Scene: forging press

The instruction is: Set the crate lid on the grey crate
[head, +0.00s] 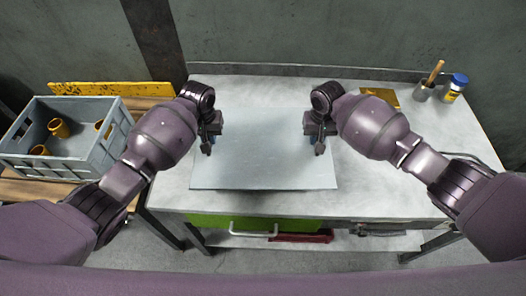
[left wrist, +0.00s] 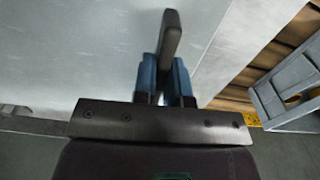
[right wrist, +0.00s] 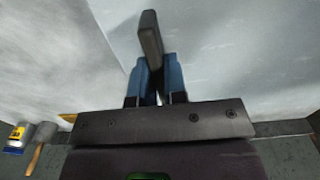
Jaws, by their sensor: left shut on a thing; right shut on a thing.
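The crate lid (head: 264,150) is a flat pale grey-blue panel at the middle of the grey worktable, in front of me. My left gripper (head: 211,142) is shut on the dark upright handle at the lid's left side; the left wrist view shows its blue fingers around that handle (left wrist: 171,35). My right gripper (head: 316,142) is shut on the matching handle (right wrist: 151,38) at the right side. I cannot tell whether the lid rests on the table or is slightly raised. The grey crate (head: 104,150) stands open at the left, with yellow cup-like parts inside.
The crate stands on a slatted wooden surface (head: 40,192) left of the worktable (head: 385,190). A yellow bar (head: 110,89) lies behind it. At the back right are a yellow plate (head: 383,96), a grey cup with a wooden-handled tool (head: 432,78) and a blue-lidded jar (head: 454,88).

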